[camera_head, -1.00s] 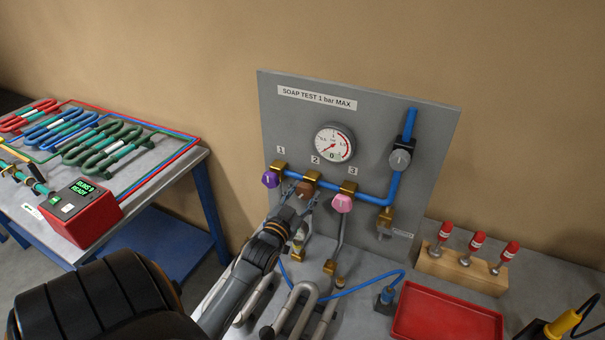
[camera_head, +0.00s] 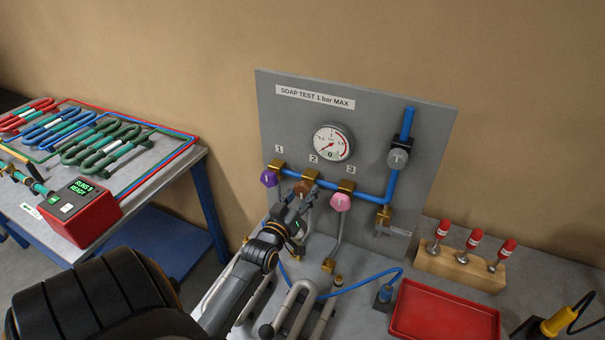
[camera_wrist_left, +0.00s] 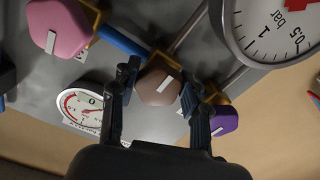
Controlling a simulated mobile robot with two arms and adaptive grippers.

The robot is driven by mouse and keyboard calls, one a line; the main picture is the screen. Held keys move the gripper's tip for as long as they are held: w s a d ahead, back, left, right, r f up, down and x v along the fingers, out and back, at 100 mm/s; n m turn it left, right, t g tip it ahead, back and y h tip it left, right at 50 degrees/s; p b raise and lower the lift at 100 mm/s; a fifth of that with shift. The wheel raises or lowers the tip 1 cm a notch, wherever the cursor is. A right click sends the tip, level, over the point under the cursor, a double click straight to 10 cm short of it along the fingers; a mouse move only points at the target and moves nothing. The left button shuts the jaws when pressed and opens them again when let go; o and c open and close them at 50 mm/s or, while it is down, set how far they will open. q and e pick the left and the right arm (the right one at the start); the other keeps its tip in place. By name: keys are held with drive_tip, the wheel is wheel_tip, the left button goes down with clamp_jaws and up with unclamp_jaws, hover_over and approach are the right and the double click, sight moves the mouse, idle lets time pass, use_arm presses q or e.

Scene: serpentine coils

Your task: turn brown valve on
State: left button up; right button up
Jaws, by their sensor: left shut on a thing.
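The brown valve knob (camera_head: 303,187) sits under label 2 on the grey panel, on a brass body on the blue pipe. The purple knob (camera_head: 269,179) is to the left and the pink knob (camera_head: 340,202) to the right. My right gripper is not in view.
A pressure gauge (camera_head: 333,143) is above the valves, its needle near the low end. A grey-knobbed valve (camera_head: 398,158) is at the right. Bent pipes, a red tray (camera_head: 446,312) and a wooden block (camera_head: 458,268) with red-topped pieces stand on the bench.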

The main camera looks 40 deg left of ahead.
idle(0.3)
use_arm(q)
drive_tip(key=o, duration=1.2)
drive_tip(key=shift+c, duration=0.2)
drive_tip(key=v, duration=1.2)
